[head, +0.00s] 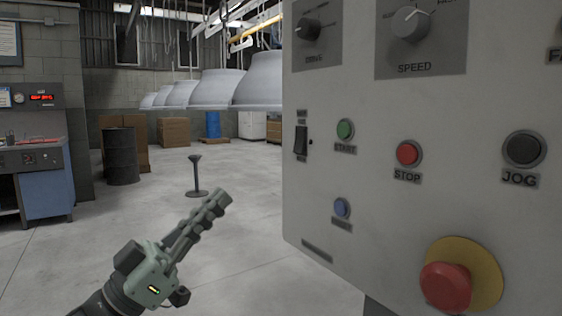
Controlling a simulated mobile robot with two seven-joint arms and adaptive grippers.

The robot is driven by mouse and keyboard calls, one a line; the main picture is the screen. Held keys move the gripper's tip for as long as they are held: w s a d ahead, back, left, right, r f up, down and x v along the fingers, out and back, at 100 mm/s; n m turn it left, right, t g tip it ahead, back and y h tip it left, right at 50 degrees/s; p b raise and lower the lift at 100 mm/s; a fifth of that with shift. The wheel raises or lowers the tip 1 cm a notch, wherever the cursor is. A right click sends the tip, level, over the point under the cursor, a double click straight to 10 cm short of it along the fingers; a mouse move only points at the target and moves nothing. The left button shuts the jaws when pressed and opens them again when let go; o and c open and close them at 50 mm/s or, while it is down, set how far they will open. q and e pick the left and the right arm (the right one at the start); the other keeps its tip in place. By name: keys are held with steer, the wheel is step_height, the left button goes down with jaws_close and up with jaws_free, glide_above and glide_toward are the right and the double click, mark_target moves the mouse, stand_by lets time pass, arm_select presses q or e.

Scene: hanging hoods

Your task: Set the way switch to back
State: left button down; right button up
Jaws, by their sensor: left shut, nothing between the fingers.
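The way switch (301,141) appears to be the black rocker near the left edge of the grey control panel (265,180), left of the green START button (345,130). Its small labels are too blurred to read, and I cannot tell which way it is set. My left gripper (223,198) is shut and empty, pointing up and to the right. It is below and to the left of the rocker, apart from the panel. My right gripper is not in view.
The panel also carries a red STOP button (407,153), a black JOG button (524,149), a blue button (341,207), a SPEED knob (410,24) and a large red mushroom button (446,288). Grey hoods (214,90) hang behind. Open floor lies left of the panel.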

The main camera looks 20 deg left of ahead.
mark_target(298, 143)
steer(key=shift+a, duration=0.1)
arm_select(q)
steer(key=shift+r, duration=0.1)
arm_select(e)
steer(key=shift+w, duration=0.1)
arm_select(q)
steer(key=p+x, duration=0.1)
steer(key=x, duration=0.3)
steer(key=f+p+x, duration=0.1)
steer(key=x, duration=0.3)
steer(key=w+f+p+x, duration=0.1)
steer(key=x, duration=0.3)
steer(key=shift+w+d+r, duration=0.15)
steer(key=shift+w+d, duration=0.05)
steer(key=shift+d, duration=0.25)
steer(key=shift+w+d+p, duration=0.25)
steer(key=shift+w+p, duration=0.05)
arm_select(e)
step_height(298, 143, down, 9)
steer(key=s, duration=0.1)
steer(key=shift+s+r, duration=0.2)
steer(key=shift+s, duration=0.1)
